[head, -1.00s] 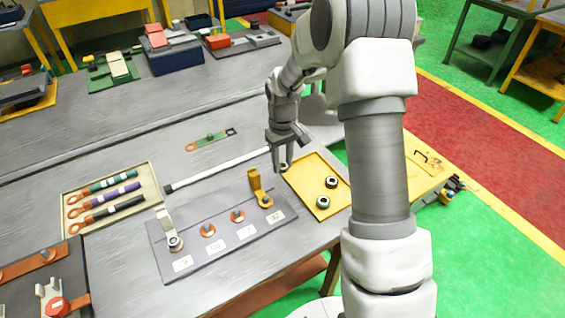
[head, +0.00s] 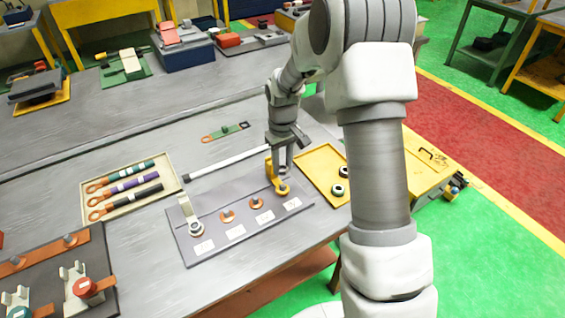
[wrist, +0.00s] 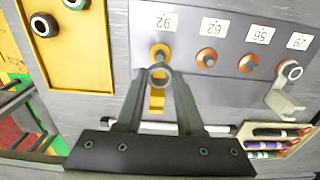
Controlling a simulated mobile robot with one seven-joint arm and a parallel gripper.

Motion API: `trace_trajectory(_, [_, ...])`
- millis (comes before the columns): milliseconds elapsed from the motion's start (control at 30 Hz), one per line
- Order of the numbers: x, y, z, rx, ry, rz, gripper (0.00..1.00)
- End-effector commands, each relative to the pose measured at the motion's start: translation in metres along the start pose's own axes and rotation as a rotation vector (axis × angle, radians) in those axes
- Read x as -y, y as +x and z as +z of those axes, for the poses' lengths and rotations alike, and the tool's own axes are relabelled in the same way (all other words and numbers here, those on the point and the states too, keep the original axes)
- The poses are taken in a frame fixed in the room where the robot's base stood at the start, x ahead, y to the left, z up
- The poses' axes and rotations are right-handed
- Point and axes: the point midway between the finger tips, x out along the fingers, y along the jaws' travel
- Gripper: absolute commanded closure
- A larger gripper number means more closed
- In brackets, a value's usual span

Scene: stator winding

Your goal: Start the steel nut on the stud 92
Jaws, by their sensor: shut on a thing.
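My gripper (wrist: 160,78) is shut on the steel nut (wrist: 160,73), a grey ring between its fingertips. Stud 92 (wrist: 159,52) stands just beyond the nut in the wrist view, with an orange-yellow lug around its base and the label 92 (wrist: 165,22) beside it. The nut appears close to the stud but not over it; the height gap cannot be told. In the head view, my gripper (head: 284,168) is above the yellow clip (head: 270,174) at the right end of the grey stud board (head: 212,250). The nut is not clear there.
The yellow tray (wrist: 82,75) beside the board holds spare nuts (wrist: 44,25). Other studs with copper lugs (wrist: 207,57) stand along the board. A grey upright clip (head: 185,208) is at its far end. A white rod (head: 228,162) and a cable tray (head: 170,175) lie behind.

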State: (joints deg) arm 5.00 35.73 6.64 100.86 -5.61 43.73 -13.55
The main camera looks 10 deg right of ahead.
Motion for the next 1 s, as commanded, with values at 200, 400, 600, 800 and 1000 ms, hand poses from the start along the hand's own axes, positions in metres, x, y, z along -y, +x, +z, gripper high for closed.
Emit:
trace_trajectory(200, [0.000,0.024,0.000,0.000,0.000,0.000,1.00])
trace_trajectory(400, [0.000,0.044,0.000,0.001,0.000,0.000,1.00])
trace_trajectory(600, [0.000,0.055,0.000,0.000,0.000,0.000,1.00])
trace_trajectory(800, [0.000,0.056,0.000,0.000,0.000,0.000,1.00])
trace_trajectory(1000, [0.000,0.055,0.000,0.000,0.000,0.000,1.00])
